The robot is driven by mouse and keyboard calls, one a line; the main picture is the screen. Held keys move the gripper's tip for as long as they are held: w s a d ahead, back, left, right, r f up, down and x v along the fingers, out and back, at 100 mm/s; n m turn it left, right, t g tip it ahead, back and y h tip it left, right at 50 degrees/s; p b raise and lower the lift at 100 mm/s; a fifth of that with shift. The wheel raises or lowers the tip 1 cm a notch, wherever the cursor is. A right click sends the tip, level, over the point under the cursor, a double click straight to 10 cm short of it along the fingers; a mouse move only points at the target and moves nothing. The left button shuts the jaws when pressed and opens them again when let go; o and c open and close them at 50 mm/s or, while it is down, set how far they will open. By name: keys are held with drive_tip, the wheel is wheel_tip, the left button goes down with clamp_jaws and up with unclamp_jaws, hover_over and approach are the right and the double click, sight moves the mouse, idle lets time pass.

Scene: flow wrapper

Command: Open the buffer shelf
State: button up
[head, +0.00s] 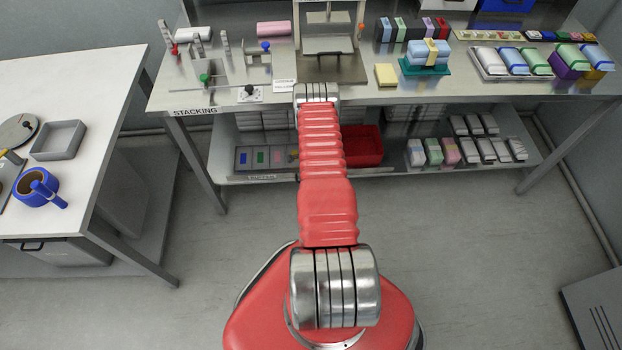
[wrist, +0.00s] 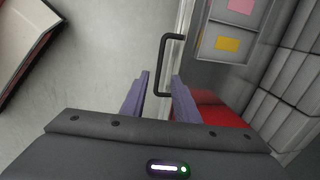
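The buffer shelf (head: 385,174) is the low metal shelf under the steel bench, seen in the head view; a small label (head: 262,177) on its front edge is too small to read surely. In the wrist view its pale front edge (wrist: 184,25) carries a black C-shaped handle (wrist: 163,62). My gripper (wrist: 160,82) is open, its two purple fingers apart. The lower end of the handle shows between the fingers, and I see no clear contact with either. In the head view my red arm hides the gripper and the handle.
A red bin (head: 366,146) and a divided tray with coloured cards (head: 241,158) stand on the shelf, with several packs to the right. The steel bench top (head: 330,93) is above. A white table (head: 105,85) stands at the left. The floor (head: 475,225) in front is clear.

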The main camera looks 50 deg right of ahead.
wheel_tip(320, 180, down, 8)
drive_tip(key=d, duration=0.1)
drive_tip(key=shift+w, duration=0.45)
drive_tip(key=shift+c, duration=0.7)
clamp_jaws()
drive_tip(key=shift+d, duration=0.1)
drive_tip(key=shift+d, duration=0.15)
drive_tip(key=shift+a, duration=0.2)
